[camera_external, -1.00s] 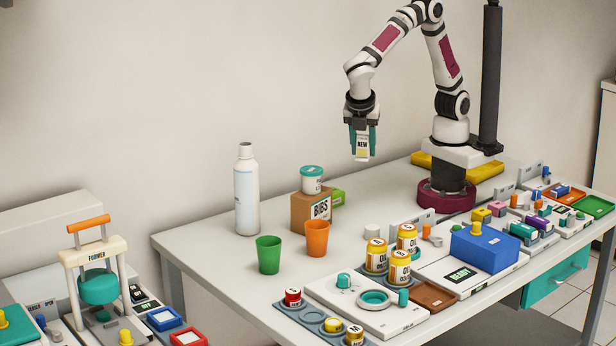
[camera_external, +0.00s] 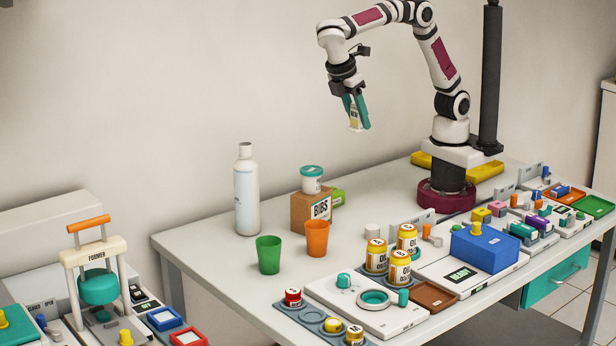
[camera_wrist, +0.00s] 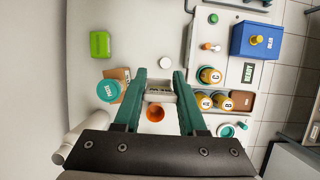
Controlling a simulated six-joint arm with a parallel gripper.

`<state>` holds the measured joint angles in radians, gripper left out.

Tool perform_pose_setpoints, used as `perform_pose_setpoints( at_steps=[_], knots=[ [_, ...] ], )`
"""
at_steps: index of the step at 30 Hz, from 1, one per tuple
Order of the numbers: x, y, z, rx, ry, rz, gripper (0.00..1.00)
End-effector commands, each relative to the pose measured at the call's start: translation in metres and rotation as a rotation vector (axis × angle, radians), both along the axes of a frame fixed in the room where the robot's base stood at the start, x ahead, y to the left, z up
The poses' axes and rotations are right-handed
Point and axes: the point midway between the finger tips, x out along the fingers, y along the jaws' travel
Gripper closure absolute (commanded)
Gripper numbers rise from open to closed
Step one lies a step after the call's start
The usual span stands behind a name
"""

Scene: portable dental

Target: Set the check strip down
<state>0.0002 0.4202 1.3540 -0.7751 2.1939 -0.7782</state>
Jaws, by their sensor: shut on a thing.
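My gripper (camera_external: 358,122) is high above the table, tilted, left of my arm's base. It is shut on a small pale check strip (camera_external: 354,115), which sticks out a little past the fingertips. A label shows on it, too small to read clearly now. In the wrist view the check strip (camera_wrist: 160,90) sits between the teal fingers of my gripper (camera_wrist: 160,84), clear of the table.
Below are an orange cup (camera_external: 317,238), a green cup (camera_external: 269,255), a BIBS box (camera_external: 303,211) with a tub (camera_external: 312,180) on it, and a white bottle (camera_external: 246,190). Yellow-capped jars (camera_external: 400,267) and a blue box (camera_external: 485,249) stand right. The table's middle is partly clear.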

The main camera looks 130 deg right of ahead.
Motion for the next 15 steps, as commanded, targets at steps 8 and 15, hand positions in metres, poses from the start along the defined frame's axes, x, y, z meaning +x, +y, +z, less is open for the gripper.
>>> perform_pose_setpoints(
  at_steps=[8,15],
  knots=[
    [-0.036,-0.035,-0.053,0.003,0.006,0.442,1.0],
    [-0.092,-0.054,-0.128,0.009,0.005,1.176,1.0]
  ],
)
